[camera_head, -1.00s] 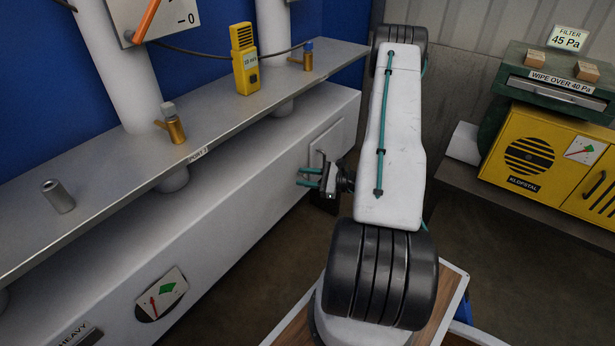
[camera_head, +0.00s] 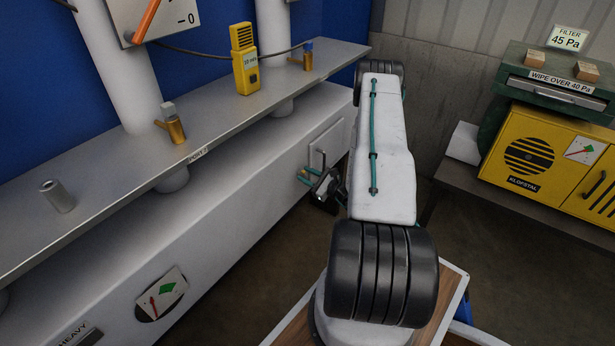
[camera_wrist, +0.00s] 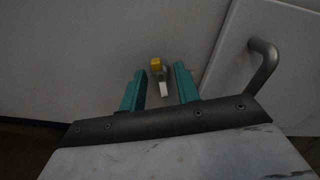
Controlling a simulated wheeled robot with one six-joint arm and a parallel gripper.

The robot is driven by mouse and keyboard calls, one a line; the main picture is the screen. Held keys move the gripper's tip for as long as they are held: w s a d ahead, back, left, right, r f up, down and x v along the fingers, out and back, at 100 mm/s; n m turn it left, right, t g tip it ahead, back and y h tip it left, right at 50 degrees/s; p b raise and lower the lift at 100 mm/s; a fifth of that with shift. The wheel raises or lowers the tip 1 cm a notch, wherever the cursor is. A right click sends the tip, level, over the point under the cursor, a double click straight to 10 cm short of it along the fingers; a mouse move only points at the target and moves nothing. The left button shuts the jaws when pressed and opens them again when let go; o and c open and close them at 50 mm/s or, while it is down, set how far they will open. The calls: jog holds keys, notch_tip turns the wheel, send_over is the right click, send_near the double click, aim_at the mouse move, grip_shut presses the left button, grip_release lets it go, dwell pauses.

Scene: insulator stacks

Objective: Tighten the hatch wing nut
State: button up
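The wing nut (camera_wrist: 157,77), with a yellow part and a pale grey wing, shows in the wrist view on the white wall left of the hatch (camera_wrist: 270,65). My gripper (camera_wrist: 157,72) is open, with its two teal fingers apart on either side of the wing nut in the picture. I see no contact, and cannot tell how far ahead of the tips the nut is. In the head view my gripper (camera_head: 304,176) is at the white box's side, by the lower left of the hatch (camera_head: 328,140). The wing nut cannot be made out there.
The hatch has a grey bar handle (camera_wrist: 264,65) close to the right finger. A grey shelf (camera_head: 110,160) with brass fittings and a yellow meter (camera_head: 244,62) runs above the box. A yellow cabinet (camera_head: 545,160) stands at the right.

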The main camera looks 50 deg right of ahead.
grip_shut()
jog(key=shift+m, duration=0.3)
jog(key=m, duration=1.8)
jog(key=shift+d+f+m, duration=0.15)
jog(key=shift+d+m, duration=0.15)
dwell(1.0)
